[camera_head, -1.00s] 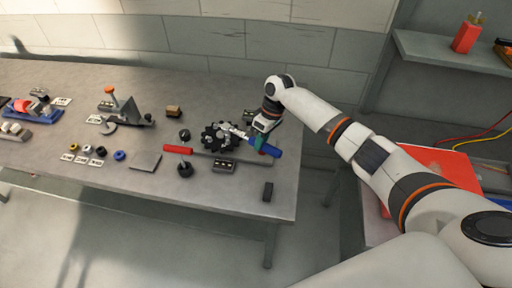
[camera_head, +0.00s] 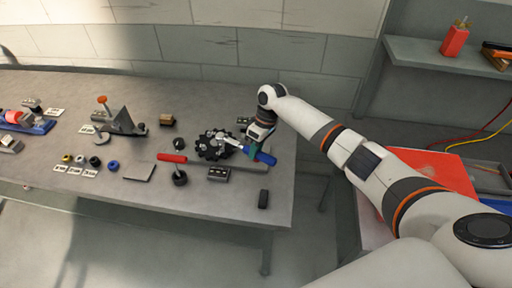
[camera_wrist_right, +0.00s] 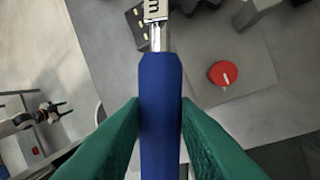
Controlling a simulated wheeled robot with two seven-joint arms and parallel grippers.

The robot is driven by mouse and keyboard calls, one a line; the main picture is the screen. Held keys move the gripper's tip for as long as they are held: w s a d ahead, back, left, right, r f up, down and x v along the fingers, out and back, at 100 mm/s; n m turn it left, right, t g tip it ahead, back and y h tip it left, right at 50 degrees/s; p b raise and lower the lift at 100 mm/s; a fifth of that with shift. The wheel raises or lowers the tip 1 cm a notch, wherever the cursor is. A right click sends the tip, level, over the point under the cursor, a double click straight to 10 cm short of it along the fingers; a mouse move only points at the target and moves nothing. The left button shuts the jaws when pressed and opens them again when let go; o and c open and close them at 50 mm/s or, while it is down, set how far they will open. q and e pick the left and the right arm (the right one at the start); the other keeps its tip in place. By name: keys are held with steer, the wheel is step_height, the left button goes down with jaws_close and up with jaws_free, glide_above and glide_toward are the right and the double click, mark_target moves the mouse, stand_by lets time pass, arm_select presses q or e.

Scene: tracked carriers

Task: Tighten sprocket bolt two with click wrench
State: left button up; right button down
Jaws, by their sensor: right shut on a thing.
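My right gripper (camera_head: 259,146) is shut on the blue handle (camera_head: 264,158) of the click wrench. In the right wrist view the blue handle (camera_wrist_right: 160,105) runs between the green fingers, with the metal shaft (camera_wrist_right: 157,38) beyond it. In the head view the wrench head lies over the right side of the black toothed sprocket (camera_head: 210,147). I cannot tell whether it sits on a bolt, and bolt two is not distinguishable. My left gripper (camera_wrist_right: 60,109) shows small at the left of the right wrist view, its green fingertips apart, and is outside the head view.
A red-handled tool (camera_head: 171,158) lies left of the sprocket. A dark block with bolts (camera_head: 219,173) stands in front of it. A grey square plate (camera_head: 139,172), small rings and a bracket (camera_head: 120,124) are further left.

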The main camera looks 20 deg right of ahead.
steer(key=shift+r+p, duration=0.15)
steer(key=shift+p, duration=0.15)
steer(key=shift+f, duration=0.35)
stand_by(1.4)
steer(key=shift+f, duration=0.95)
stand_by(2.2)
steer(key=c, duration=1.7)
jaws_free()
steer(key=shift+p, duration=0.3)
jaws_close()
